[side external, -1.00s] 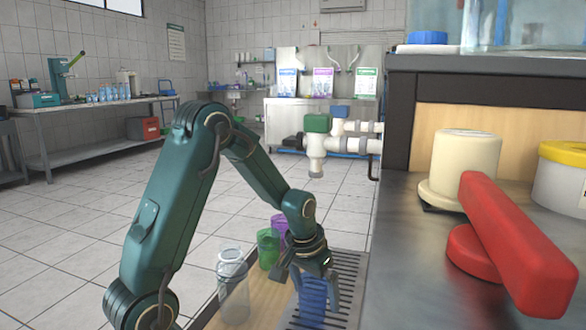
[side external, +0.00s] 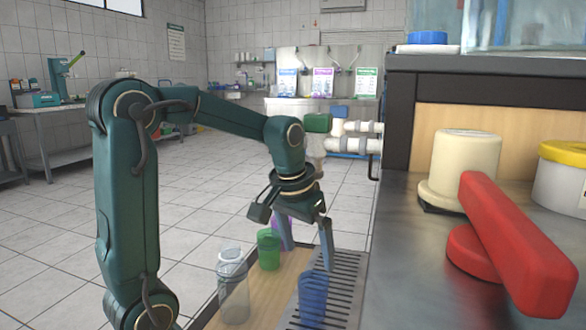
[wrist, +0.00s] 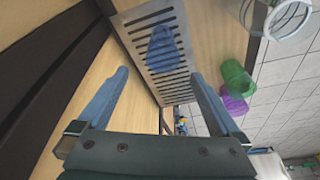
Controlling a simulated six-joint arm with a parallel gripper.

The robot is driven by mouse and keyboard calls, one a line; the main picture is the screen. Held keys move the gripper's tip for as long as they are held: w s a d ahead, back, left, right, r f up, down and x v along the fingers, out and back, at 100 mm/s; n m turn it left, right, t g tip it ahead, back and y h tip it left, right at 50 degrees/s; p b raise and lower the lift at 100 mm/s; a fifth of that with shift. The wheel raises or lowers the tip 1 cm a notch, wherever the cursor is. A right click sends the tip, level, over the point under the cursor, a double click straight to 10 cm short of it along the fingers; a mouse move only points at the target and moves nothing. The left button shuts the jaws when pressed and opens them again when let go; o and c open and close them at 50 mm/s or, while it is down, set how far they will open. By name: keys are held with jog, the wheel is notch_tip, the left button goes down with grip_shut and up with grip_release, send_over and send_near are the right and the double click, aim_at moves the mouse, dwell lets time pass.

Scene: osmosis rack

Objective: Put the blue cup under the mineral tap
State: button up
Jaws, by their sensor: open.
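The blue cup (side external: 312,298) is translucent and stands upright on the slotted metal grate (side external: 347,285) at the near end. In the wrist view the blue cup (wrist: 162,47) shows on the grate, beyond my fingertips. My gripper (side external: 306,256) is open and empty, above and behind the cup, apart from it. In the wrist view my gripper (wrist: 158,78) has its fingers spread wide with nothing between them. The taps are a green-topped valve (side external: 317,124) and a blue-topped one (side external: 339,112) on white pipes; I cannot tell which is the mineral tap.
A green cup (side external: 268,250), a purple cup (side external: 283,232) and a clear container (side external: 232,285) stand on the wooden surface left of the grate. A red handle (side external: 515,245) and a cream knob (side external: 466,165) are on the dark counter at right.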

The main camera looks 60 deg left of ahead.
jog(key=s+d+m+t+h, duration=0.1)
jog(key=s+d+m, duration=0.3)
jog(key=s+d, duration=0.6)
jog(key=shift+s+d+r+t, duration=0.25)
jog(key=shift+d+r+t, duration=0.05)
jog(key=shift+t, duration=0.5)
